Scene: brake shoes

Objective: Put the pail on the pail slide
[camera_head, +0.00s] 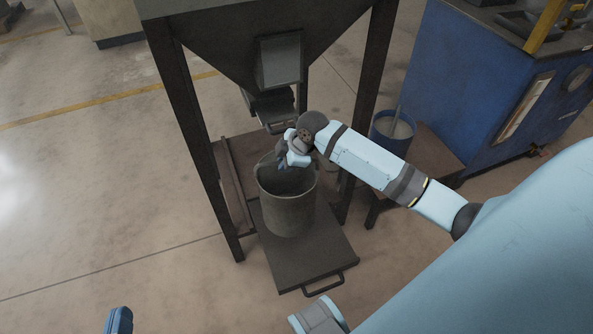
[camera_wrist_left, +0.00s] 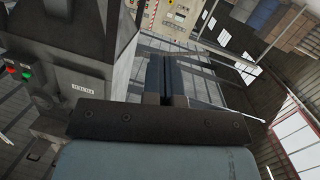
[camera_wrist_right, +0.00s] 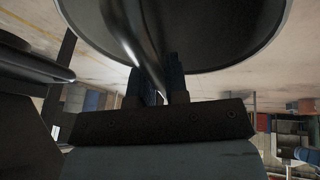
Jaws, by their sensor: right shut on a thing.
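The grey metal pail (camera_head: 288,212) is upright under the hopper, over the pail slide (camera_head: 318,262), a dark flat plate with a front handle. Whether its base touches the plate is hard to tell. My right gripper (camera_head: 291,158) is at the pail's top and shut on its bail handle. In the right wrist view, the handle (camera_wrist_right: 143,45) passes between the fingers (camera_wrist_right: 170,80), with the pail's dark round body behind. My left gripper (camera_wrist_left: 167,78) is shut and empty in the left wrist view, well away from the pail.
The hopper (camera_head: 250,35) stands on dark legs (camera_head: 190,130) around the slide, with its chute (camera_head: 270,105) above the pail. A second bucket (camera_head: 392,132) stands on a low stand (camera_head: 430,158) at right, near a blue cabinet (camera_head: 480,90). Floor at left is clear.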

